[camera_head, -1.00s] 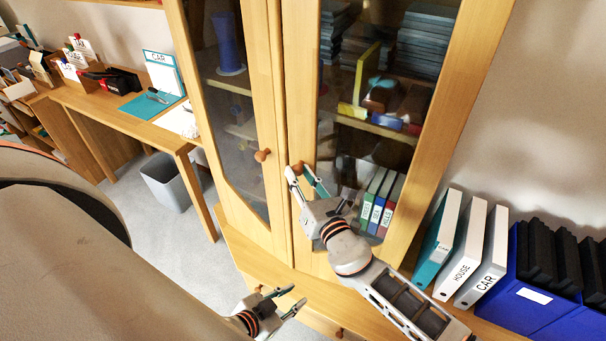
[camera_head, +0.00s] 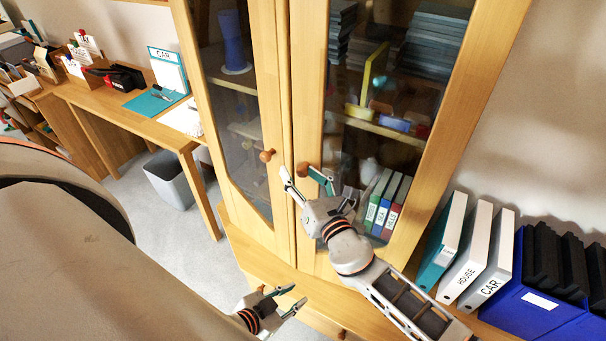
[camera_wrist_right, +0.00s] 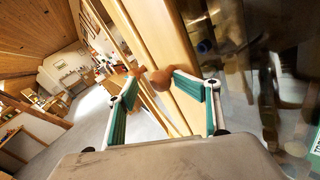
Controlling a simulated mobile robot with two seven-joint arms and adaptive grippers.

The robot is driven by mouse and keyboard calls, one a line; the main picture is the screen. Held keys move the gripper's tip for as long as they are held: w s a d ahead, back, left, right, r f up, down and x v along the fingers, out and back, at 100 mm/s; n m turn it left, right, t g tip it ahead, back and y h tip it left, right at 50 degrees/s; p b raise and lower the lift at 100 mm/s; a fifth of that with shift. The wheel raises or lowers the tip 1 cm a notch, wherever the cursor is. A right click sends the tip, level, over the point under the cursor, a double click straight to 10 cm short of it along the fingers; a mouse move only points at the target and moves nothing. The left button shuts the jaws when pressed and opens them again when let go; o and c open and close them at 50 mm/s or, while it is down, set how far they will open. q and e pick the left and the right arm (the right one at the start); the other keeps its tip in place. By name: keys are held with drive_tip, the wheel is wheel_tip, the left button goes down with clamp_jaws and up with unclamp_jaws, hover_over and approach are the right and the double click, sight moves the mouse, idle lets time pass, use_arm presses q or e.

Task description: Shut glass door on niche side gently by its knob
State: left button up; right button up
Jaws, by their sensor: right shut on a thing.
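The wooden cabinet has two glass doors. The left door (camera_head: 281,110) carries a round brown knob (camera_head: 267,155). The right door (camera_head: 306,70) carries a similar knob (camera_head: 304,169) near its inner edge. My right gripper (camera_head: 297,172) is at the right door's knob, shut on it; the knob sits between the fingertips in the right wrist view (camera_wrist_right: 160,78). Both doors look shut or nearly shut; I cannot tell whether a small gap remains. My left gripper (camera_head: 288,298) is open and empty, low in front of the cabinet base.
Several binders (camera_head: 466,245) and a blue file box (camera_head: 535,300) stand right of the cabinet, close to my right forearm. A desk (camera_head: 140,110) and a grey bin (camera_head: 168,180) are at the left. Small binders (camera_head: 383,205) stand behind the right glass.

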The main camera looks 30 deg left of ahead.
drive_tip(key=v, duration=1.2)
idle(0.4)
drive_tip(key=w+d+f+m+t+h, duration=0.1)
drive_tip(key=d+f+m+h, duration=0.4)
drive_tip(key=d+m, duration=0.55)
drive_tip(key=d+f+m+t+h, duration=0.1)
drive_tip(key=d+f+m+h, duration=0.1)
drive_tip(key=d+f+m, duration=0.9)
drive_tip(key=s+d+f+m+h, duration=0.2)
drive_tip(key=s+d+f+m, duration=0.1)
drive_tip(key=d+m, duration=0.3)
drive_tip(key=s+d+f+m+g+h, duration=0.1)
drive_tip(key=s+d+f+m+h, duration=0.1)
drive_tip(key=s+d+m, duration=0.3)
drive_tip(key=s+d+f+m+g+h, duration=0.1)
drive_tip(key=s+d+f+m, duration=0.3)
drive_tip(key=d+m, duration=0.3)
drive_tip(key=d+f, duration=0.1)
drive_tip(key=d, duration=0.2)
drive_tip(key=shift+s+h, duration=0.25)
drive_tip(key=shift+h, duration=0.15)
drive_tip(key=shift+m, duration=0.25)
